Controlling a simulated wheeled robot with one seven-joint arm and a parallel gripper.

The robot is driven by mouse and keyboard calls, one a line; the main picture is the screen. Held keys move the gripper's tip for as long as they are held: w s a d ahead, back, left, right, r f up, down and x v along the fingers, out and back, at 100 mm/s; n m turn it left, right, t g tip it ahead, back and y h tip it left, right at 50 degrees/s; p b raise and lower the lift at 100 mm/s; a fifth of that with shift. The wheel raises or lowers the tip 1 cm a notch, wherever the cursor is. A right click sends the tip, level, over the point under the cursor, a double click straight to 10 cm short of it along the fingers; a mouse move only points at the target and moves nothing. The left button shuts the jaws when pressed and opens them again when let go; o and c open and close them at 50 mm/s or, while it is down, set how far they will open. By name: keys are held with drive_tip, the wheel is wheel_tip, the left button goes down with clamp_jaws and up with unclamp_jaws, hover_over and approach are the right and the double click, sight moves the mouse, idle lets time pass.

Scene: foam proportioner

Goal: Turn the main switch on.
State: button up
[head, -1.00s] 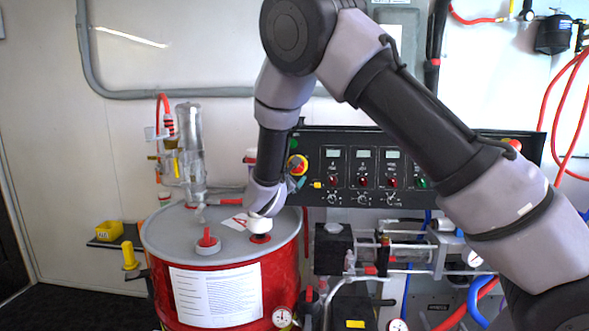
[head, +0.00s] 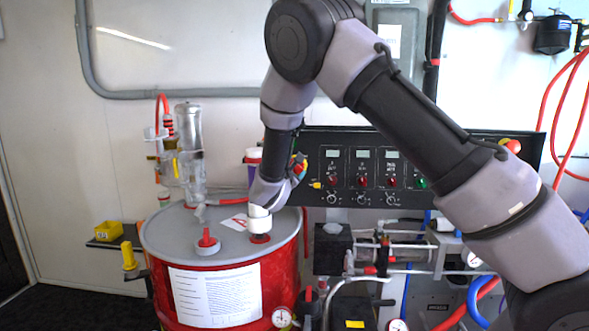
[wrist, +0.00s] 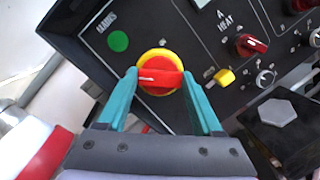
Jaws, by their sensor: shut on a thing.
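The main switch is a red rotary handle on a round yellow base. In the wrist view the main switch (wrist: 160,80) lies between the teal fingertips of my gripper (wrist: 160,76), which is shut on the red handle. The handle lies level across that picture, with its white mark toward the left finger. In the head view the main switch (head: 299,165) shows at the left end of the black control panel (head: 313,150), partly hidden by my gripper (head: 297,178).
A green button (wrist: 118,41) and a small yellow switch (wrist: 224,77) flank the main switch. Red knobs (head: 362,182) line the panel to the right. A red drum (head: 277,280) with a grey lid stands below my wrist. Pumps and hoses fill the space under the panel.

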drive_tip(key=shift+m, duration=0.3)
drive_tip(key=m+g, duration=0.1)
drive_tip(key=m, duration=0.4)
drive_tip(key=m+g, duration=0.1)
drive_tip(key=m, duration=0.5)
drive_tip(key=m+g, duration=0.2)
drive_tip(key=m, duration=0.3)
drive_tip(key=shift+r+m+y, duration=0.2)
drive_tip(key=shift+m+y, duration=0.1)
drive_tip(key=shift+m, duration=0.1)
idle(0.4)
drive_tip(key=o, duration=1.4)
drive_tip(key=shift+c, duration=0.2)
drive_tip(key=v, duration=1.1)
